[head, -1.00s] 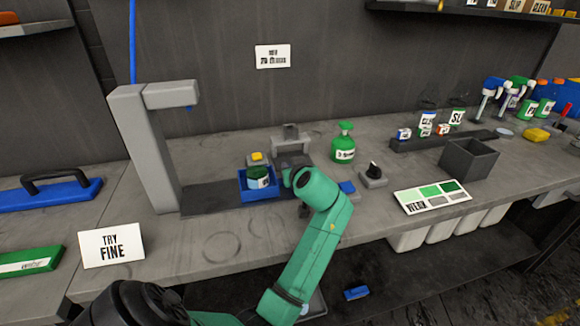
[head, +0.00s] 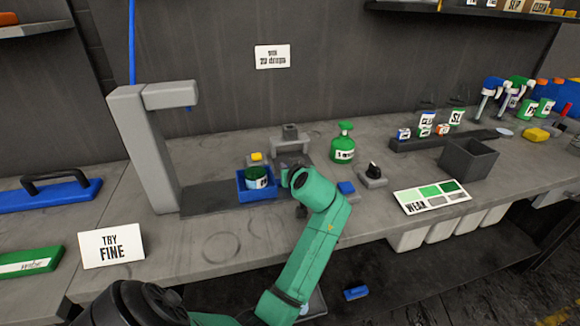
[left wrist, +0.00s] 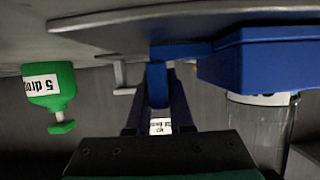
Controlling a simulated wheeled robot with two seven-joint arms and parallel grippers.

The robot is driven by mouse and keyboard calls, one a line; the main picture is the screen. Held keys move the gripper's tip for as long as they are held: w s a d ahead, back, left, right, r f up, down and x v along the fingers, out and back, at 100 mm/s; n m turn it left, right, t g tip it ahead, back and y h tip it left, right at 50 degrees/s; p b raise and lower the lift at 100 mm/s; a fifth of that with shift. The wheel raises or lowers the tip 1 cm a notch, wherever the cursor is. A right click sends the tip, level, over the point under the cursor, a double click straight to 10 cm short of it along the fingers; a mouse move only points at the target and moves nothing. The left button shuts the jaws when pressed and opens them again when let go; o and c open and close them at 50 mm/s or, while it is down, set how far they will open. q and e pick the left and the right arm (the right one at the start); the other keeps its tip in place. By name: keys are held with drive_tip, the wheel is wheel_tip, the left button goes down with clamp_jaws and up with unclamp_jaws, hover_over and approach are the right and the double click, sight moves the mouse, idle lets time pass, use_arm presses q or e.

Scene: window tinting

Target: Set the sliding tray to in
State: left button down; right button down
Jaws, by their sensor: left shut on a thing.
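The sliding tray (head: 258,196) is a blue open box on a dark flat track, holding a green-topped jar (head: 259,183) with a label. In the left wrist view the tray (left wrist: 265,60) appears upside down at the upper right, with a blue handle (left wrist: 180,51) reaching left from it. My left gripper (head: 284,178) is at the right side of the tray. In the wrist view its dark fingers (left wrist: 158,103) are shut on the handle's blue end. The head view hides the grip behind my green wrist. My right gripper is not in view.
A grey post with an overhanging arm (head: 150,140) stands left of the tray. A yellow button (head: 257,157) and a grey stand (head: 290,142) are behind it.

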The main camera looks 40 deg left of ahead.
sight(243, 181)
use_arm(q)
drive_tip(key=s+a+p, duration=0.1)
drive_tip(key=s+a, duration=0.1)
drive_tip(key=s, duration=0.1)
drive_tip(key=s+a+p, duration=0.1)
drive_tip(key=s+a, duration=0.1)
drive_tip(key=s, duration=0.1)
drive_tip(key=s+a, duration=0.3)
drive_tip(key=s, duration=0.1)
drive_tip(key=shift+s+a+p, duration=0.1)
drive_tip(key=shift+p, duration=0.3)
drive_tip(key=c, duration=1)
unclamp_jaws()
drive_tip(key=shift+c, duration=0.2)
drive_tip(key=shift+o, duration=1.2)
drive_tip(key=shift+a+f, duration=0.1)
drive_tip(key=shift+a, duration=0.15)
